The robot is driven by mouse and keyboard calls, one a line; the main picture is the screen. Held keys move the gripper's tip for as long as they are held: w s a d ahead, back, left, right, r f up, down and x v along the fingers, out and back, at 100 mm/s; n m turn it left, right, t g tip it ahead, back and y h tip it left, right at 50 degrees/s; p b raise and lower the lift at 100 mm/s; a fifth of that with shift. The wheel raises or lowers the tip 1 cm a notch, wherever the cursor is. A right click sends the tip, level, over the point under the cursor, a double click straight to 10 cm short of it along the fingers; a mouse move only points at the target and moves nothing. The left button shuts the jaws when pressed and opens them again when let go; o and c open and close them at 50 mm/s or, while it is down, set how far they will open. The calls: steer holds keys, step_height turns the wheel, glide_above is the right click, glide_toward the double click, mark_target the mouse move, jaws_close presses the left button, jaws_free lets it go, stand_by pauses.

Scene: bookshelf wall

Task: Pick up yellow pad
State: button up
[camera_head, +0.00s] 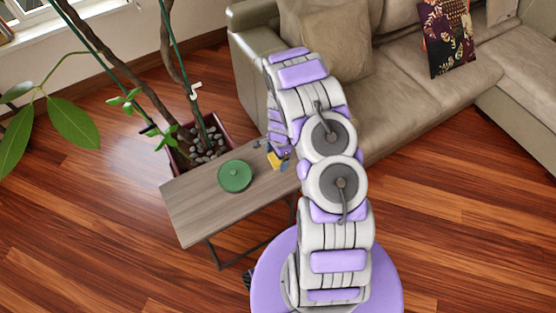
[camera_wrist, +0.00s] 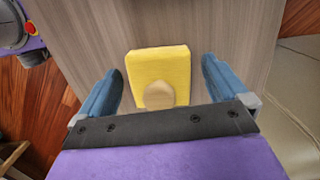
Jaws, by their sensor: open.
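The yellow pad (camera_wrist: 160,66) shows in the wrist view as a flat yellow block with a tan rounded patch at its near edge. It lies on the grey wooden side table (camera_wrist: 210,22). My gripper (camera_wrist: 162,78) is open, with one blue finger to the left of the pad and one to the right, and a gap on both sides. In the head view only a small part of the yellow pad (camera_head: 273,160) shows near the table's far right part. My arm and gripper (camera_head: 277,153) hide the rest of it.
A green round lidded dish (camera_head: 235,176) stands on the table, left of the pad. A potted plant (camera_head: 205,144) with stones is behind the table. A beige sofa (camera_head: 400,110) stands to the right. The left part of the tabletop is clear.

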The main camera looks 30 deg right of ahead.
steer(key=shift+a, duration=0.3)
steer(key=shift+d+f, duration=0.15)
steer(key=shift+d, duration=0.8)
steer(key=c, duration=0.3)
steer(key=shift+d, duration=0.2)
steer(key=shift+c, duration=1.7)
steer(key=shift+a, duration=0.95)
steer(key=c, duration=0.4)
steer(key=shift+d+r, duration=0.35)
steer(key=shift+d, duration=0.25)
step_height(320, 180, up, 4)
steer(key=shift+f+p, duration=0.25)
steer(key=shift+p, duration=0.65)
steer(key=s, duration=0.1)
steer(key=s+d, duration=0.1)
steer(key=s, duration=0.1)
steer(key=s+d+p, duration=0.1)
steer(key=s, duration=0.1)
steer(key=shift+s+d+r, duration=0.1)
steer(key=shift+s+r, duration=0.1)
steer(key=s+d, duration=0.2)
steer(key=s+d+p, duration=0.1)
steer(key=s+d, duration=0.3)
steer(key=s, duration=0.1)
steer(key=shift+s+r, duration=0.1)
steer(key=shift+r, duration=0.05)
steer(key=shift+s+a+r+p, duration=0.15)
steer(key=shift+s+a+p, duration=0.2)
steer(key=shift+s, duration=0.15)
